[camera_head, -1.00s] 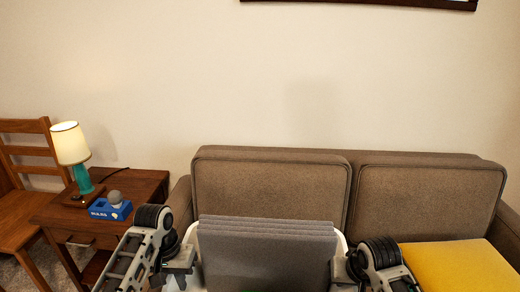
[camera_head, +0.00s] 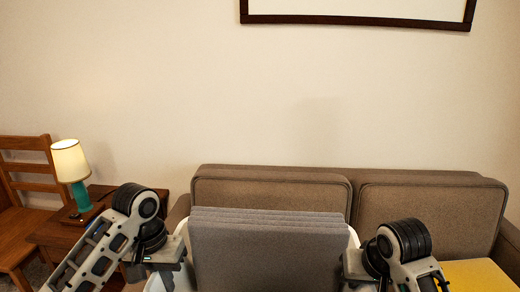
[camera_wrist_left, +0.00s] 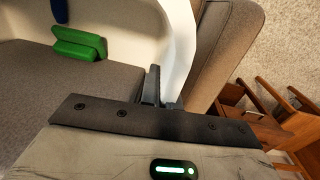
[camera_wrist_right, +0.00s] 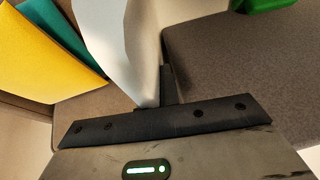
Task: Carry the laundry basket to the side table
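The laundry basket is white, with its rim (camera_head: 353,238) and wall showing around a grey folded stack (camera_head: 265,250). It is in front of me at the bottom of the head view. My left gripper (camera_head: 172,256) is at its left side, with fingers around the white basket wall (camera_wrist_left: 182,45) in the left wrist view. My right gripper (camera_head: 354,266) is at its right side, shut at the white wall (camera_wrist_right: 128,45) in the right wrist view. The side table (camera_head: 103,196) is brown wood, at the left beside the sofa, partly hidden by my left arm.
A lit lamp (camera_head: 72,168) stands on the side table. A wooden chair (camera_head: 22,220) is left of it. A grey-brown sofa (camera_head: 430,215) with a yellow item (camera_head: 478,275) lies behind the basket. A green object (camera_wrist_left: 78,42) lies inside the basket.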

